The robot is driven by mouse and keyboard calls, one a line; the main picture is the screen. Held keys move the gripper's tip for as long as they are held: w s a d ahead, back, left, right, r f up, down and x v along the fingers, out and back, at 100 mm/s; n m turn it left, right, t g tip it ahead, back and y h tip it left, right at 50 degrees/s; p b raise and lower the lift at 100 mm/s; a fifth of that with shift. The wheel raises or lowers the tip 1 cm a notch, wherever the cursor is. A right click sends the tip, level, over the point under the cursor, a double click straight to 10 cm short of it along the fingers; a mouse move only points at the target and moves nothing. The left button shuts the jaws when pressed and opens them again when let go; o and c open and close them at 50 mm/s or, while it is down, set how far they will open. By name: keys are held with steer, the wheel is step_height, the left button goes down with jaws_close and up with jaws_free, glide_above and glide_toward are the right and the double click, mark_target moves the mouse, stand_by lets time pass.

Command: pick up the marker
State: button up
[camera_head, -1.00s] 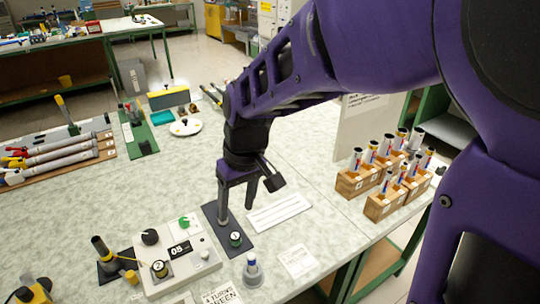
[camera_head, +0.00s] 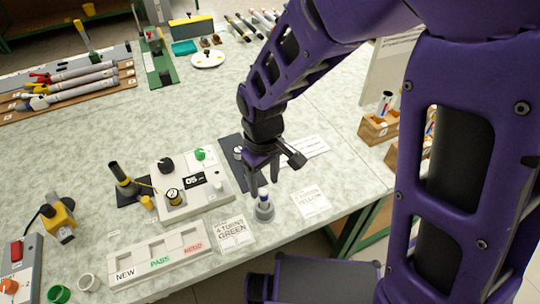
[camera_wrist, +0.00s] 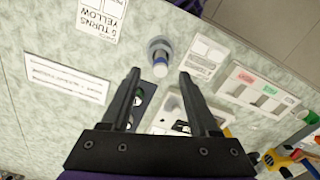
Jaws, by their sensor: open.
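The marker (camera_head: 263,195) has a white barrel and a blue end. It stands upright in a small grey round holder (camera_head: 265,212) near the table's front edge. My gripper (camera_head: 264,181) is open and points down just above and behind it in the head view. In the wrist view the marker (camera_wrist: 160,66) shows end-on between my fingertips (camera_wrist: 160,75), with the grey holder (camera_wrist: 158,46) around its base. The jaws hold nothing. I cannot tell how far the fingertips are above the marker.
A control box (camera_head: 190,187) stands left of the holder. A labelled sorting tray (camera_head: 160,257) and printed cards (camera_head: 234,235) lie in front. Wooden blocks with upright rods (camera_head: 378,128) stand at right, partly behind my arm. A dark plate (camera_head: 232,152) lies behind the gripper.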

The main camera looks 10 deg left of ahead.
mark_target(264, 191)
step_height(264, 191, down, 6)
steer(key=shift+a+r+b, duration=0.1)
steer(key=shift+b, duration=0.4)
jaws_close()
